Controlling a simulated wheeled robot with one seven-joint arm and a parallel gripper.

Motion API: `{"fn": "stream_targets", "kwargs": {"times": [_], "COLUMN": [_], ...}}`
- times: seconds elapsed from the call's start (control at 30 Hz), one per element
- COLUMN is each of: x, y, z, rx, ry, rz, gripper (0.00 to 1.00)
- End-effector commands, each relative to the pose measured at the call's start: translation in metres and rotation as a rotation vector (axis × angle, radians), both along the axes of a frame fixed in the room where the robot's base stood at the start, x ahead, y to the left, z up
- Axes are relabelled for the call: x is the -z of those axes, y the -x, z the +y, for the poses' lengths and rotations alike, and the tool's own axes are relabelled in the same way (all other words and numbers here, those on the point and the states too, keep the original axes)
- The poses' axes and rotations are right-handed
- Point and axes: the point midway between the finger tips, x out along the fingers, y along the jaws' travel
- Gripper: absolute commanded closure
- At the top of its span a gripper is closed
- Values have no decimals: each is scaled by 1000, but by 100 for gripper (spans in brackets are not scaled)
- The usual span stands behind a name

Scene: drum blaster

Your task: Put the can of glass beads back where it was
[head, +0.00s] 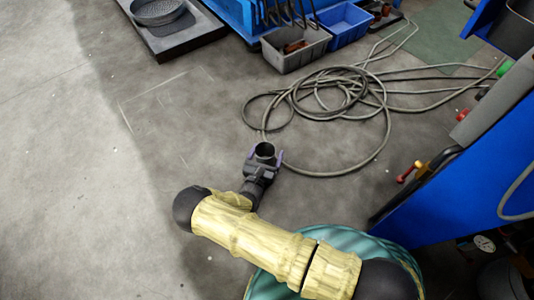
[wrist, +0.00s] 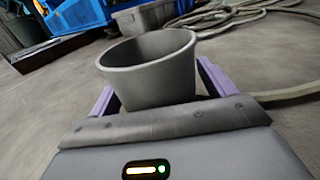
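The can (head: 264,148) is a dark grey, open-topped cup, wider at the rim than at the base. It sits between the two purple fingers of my gripper (head: 265,155), which are shut on it. In the wrist view the can (wrist: 150,70) is roughly upright, tilted slightly, with a finger at each side. Its inside looks plain grey; no beads can be made out. I cannot tell from these views how high above the floor it is held.
A coiled grey hose (head: 335,95) lies just beyond my gripper. A grey bin (head: 290,60) and a blue bin (head: 345,27) stand behind it. A dark tray (head: 175,38) with a round sieve (head: 157,11) is at top left. A blue cabinet (head: 450,200) with a red handle is right. The left floor is clear.

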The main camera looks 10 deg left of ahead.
Motion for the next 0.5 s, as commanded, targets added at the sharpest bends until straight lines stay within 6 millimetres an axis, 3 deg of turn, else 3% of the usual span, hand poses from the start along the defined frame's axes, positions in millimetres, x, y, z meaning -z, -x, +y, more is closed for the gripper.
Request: {"fn": "stream_targets", "kwargs": {"times": [0.3,0.5], "x": [-5,-6], "y": [1,25], "z": [1,4], "rx": [-2,-5], "ry": [-1,1], "rz": [0,2], "gripper": [18,18]}}
